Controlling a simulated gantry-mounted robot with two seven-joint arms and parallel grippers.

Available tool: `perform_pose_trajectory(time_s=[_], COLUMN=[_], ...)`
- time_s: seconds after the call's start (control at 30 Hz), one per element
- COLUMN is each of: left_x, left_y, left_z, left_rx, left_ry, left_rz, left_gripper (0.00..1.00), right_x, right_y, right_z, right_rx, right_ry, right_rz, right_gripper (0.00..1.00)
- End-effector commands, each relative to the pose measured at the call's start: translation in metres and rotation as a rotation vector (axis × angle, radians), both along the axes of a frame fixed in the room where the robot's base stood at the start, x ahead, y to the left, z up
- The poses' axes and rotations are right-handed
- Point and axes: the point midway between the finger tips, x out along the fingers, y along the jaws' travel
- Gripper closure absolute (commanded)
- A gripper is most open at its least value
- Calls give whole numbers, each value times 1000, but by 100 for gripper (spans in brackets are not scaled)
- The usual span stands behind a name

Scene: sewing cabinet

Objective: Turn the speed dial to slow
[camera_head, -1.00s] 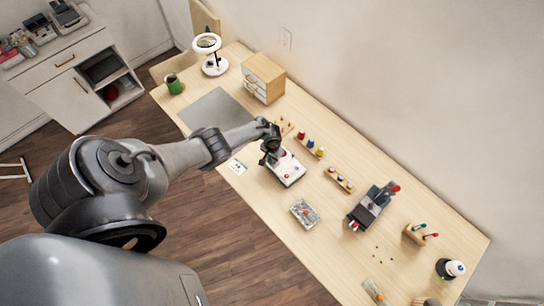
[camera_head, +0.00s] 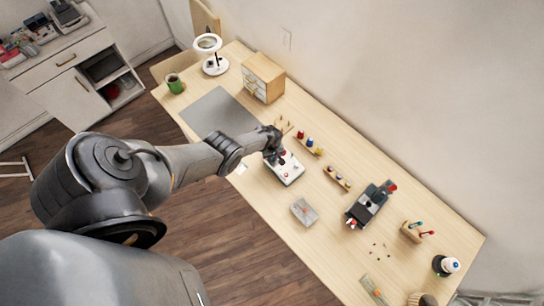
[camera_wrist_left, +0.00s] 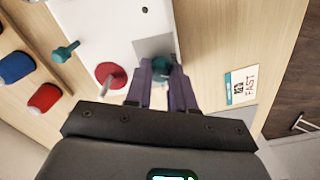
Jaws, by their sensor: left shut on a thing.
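The white machine (camera_head: 290,173) sits on the table, and part of its white top (camera_wrist_left: 100,30) fills the upper left of the left wrist view. A teal knob (camera_wrist_left: 161,66), apparently the speed dial, sits on a grey patch of it. My left gripper (camera_head: 272,158) is over the machine's left end. In the left wrist view its fingers (camera_wrist_left: 161,76) are shut on the teal knob, which they partly hide. The knob's pointer setting cannot be made out. A card reading FAST (camera_wrist_left: 243,87) lies beside the machine. My right gripper is not in view.
A red knob (camera_wrist_left: 111,75) and a teal lever (camera_wrist_left: 65,51) stand on the machine close to my fingers. Thread spools (camera_head: 309,142) are behind it. A grey box (camera_head: 304,212) lies in front, a dark device (camera_head: 370,205) to the right. A grey mat (camera_head: 215,112) is on the left.

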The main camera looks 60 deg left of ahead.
Motion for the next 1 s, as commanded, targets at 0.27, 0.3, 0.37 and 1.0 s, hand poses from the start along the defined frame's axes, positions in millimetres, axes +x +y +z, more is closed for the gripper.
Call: perform_pose_trajectory(time_s=[0.27, 0.3, 0.37, 1.0], left_x=[1, 1, 1, 0], left_y=[-1, -1, 0, 1], left_z=[0, 0, 0, 0], left_rx=[-1, -1, -1, 2], left_ry=[-2, -2, -2, -1], left_rz=[239, 266, 308, 479], left_gripper=[100, 100, 100, 100], right_x=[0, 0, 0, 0], right_y=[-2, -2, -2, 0], right_z=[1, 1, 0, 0], right_rx=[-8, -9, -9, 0], right_ry=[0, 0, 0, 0], right_rz=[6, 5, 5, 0], right_gripper=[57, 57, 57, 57])
